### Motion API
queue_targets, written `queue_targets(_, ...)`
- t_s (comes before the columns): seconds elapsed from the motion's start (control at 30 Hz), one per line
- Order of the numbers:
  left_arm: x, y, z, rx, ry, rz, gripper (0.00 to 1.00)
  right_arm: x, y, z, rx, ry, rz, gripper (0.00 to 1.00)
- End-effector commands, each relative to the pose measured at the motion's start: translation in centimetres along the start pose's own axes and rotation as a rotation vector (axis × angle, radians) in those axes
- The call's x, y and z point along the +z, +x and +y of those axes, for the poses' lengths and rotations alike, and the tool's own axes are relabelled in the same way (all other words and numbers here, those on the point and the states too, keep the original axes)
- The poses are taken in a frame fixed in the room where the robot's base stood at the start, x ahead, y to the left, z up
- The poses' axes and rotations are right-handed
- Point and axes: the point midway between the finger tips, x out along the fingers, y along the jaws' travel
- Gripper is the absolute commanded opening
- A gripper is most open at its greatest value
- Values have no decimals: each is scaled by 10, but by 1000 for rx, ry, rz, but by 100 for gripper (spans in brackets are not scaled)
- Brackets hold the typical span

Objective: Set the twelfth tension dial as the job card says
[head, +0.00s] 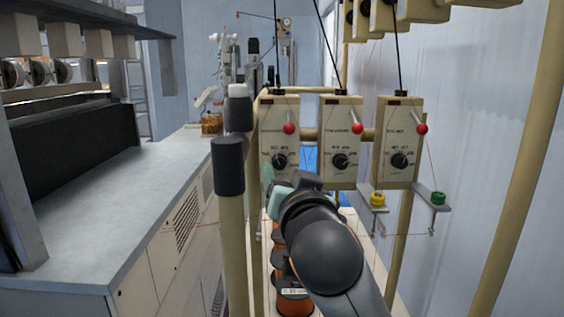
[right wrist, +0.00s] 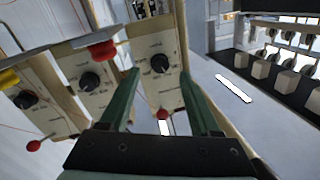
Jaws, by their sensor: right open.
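Three cream tension boxes stand in a row in the head view, each with a black dial and a red knob on a lever. The left box's dial (head: 279,161) is just above my right gripper (head: 271,186); the middle dial (head: 340,161) and right dial (head: 399,160) are further right. In the right wrist view the nearest dial (right wrist: 160,63) appears between the open green fingers of my right gripper (right wrist: 160,74), and nothing is held. Contact cannot be told. The scale print is too small to read. No job card is recognisable. My left gripper is out of view.
Cream posts (head: 232,240) stand close left of my right arm. A grey bench (head: 110,205) with a machine runs along the left. Yellow (head: 377,199) and green (head: 438,198) guides sit below the boxes. Copper spools (head: 292,300) stand beneath, and thin wires run around the boxes.

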Motion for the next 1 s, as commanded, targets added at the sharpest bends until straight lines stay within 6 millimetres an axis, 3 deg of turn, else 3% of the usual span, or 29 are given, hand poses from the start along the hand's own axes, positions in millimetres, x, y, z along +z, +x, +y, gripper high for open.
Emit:
queue_targets(0.23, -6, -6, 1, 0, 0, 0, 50, -1, 29, 0, 0, -1, 0, 63)
queue_targets(0.63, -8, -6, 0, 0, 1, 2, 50, 0, 35, 0, -1, 1, 0, 63)
queue_targets(1.0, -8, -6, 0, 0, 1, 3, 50, 0, 35, 0, -1, 1, 0, 22)
